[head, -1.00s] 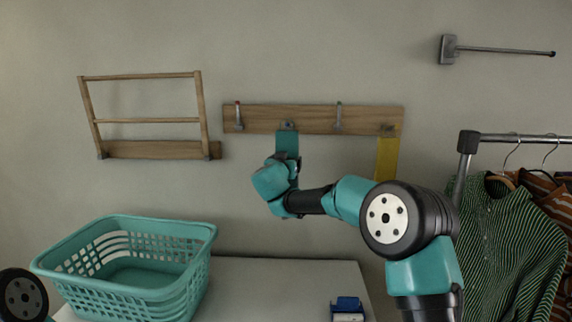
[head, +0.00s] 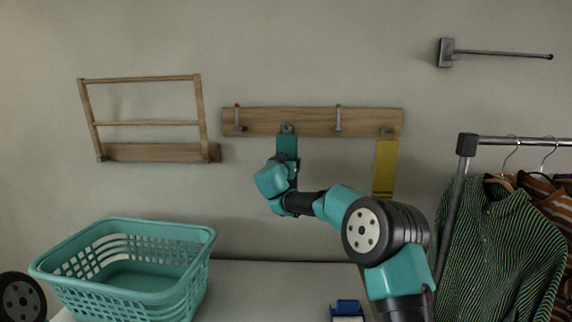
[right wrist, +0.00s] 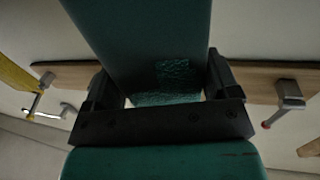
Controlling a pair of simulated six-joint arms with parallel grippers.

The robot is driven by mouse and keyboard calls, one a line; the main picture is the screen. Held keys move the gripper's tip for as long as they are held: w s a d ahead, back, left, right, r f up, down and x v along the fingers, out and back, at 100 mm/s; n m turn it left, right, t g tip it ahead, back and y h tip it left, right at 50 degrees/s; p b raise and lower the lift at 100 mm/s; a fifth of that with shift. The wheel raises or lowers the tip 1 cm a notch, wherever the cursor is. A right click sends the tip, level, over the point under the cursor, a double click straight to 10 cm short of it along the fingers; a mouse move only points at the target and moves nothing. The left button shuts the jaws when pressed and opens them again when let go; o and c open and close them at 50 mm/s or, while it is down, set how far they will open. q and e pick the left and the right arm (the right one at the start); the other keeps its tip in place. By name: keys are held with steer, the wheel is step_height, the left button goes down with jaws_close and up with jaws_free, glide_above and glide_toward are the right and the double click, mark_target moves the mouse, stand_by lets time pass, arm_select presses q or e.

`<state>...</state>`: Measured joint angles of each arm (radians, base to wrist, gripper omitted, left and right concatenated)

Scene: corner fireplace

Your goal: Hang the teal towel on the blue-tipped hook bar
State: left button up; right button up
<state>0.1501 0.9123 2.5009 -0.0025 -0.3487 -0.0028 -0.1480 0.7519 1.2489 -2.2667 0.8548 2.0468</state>
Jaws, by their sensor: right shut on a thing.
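The wooden hook bar (head: 260,121) is fixed to the wall and carries several metal hooks. One hook tip at its left is red; I cannot make out a blue tip. The teal towel (head: 287,147) hangs upright in front of the bar at the second hook from the left, with its top tab at that hook. Whether the tab is over the hook is unclear. My right gripper (right wrist: 160,85) is shut on the teal towel (right wrist: 140,35), its fingers on either side of it. In the head view its fingers are mostly hidden by my wrist. My left gripper is out of view.
A yellow towel (head: 385,165) hangs at the bar's right end. A wooden rack (head: 150,151) is left and a metal rod (head: 505,52) upper right. A teal basket (head: 120,300) and a blue object (head: 347,308) are on the table (head: 265,290). Clothes (head: 500,240) hang at right.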

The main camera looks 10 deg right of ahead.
steer(key=shift+w+d+f, duration=0.2)
steer(key=shift+w+f, duration=0.15)
steer(key=shift+w, duration=0.2)
steer(key=shift+w+d+f, duration=0.15)
steer(key=shift+w+f, duration=0.2)
steer(key=shift+w, duration=0.2)
stand_by(0.4)
steer(key=o, duration=0.9)
steer(key=shift+f, duration=0.1)
steer(key=v, duration=1.7)
steer(key=shift+s+a, duration=0.1)
steer(key=shift+s, duration=0.05)
